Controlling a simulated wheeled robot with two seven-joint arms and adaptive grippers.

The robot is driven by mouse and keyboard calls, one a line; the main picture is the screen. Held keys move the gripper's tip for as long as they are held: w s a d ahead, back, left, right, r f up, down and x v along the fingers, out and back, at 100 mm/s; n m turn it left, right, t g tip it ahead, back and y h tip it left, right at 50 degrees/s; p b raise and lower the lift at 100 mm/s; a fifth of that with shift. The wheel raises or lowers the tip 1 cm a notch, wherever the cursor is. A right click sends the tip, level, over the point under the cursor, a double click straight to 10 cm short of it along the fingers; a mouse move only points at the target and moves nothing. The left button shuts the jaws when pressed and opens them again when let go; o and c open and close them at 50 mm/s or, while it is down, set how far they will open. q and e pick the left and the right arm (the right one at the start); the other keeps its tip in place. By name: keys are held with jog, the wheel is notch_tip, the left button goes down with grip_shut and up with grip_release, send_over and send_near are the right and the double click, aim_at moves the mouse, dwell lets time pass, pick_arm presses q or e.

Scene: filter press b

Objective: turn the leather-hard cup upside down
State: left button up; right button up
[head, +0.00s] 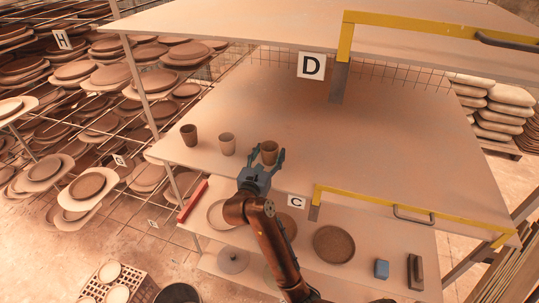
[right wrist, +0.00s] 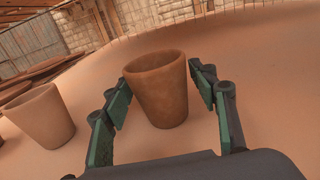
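Three upright cups stand in a row near the left front edge of the shelf board marked D: a dark brown cup (head: 189,135), a paler cup (head: 227,144) and a reddish-brown cup (head: 269,153). Which one is leather-hard cannot be told for sure by colour. My right gripper (head: 264,162) is open, with its fingers on either side of the reddish-brown cup. In the right wrist view this cup (right wrist: 160,92) stands mouth up between the spread fingers, and the paler cup (right wrist: 40,116) is at the left. My left gripper is not in view.
The shelf board (head: 370,140) is clear to the right of the cups. A higher board and a yellow frame (head: 430,26) hang above. A lower board holds plates (head: 334,244), a blue block (head: 381,268) and other items. Plate racks stand at left.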

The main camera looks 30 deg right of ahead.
jog(key=c, duration=0.9)
jog(key=shift+r, duration=0.1)
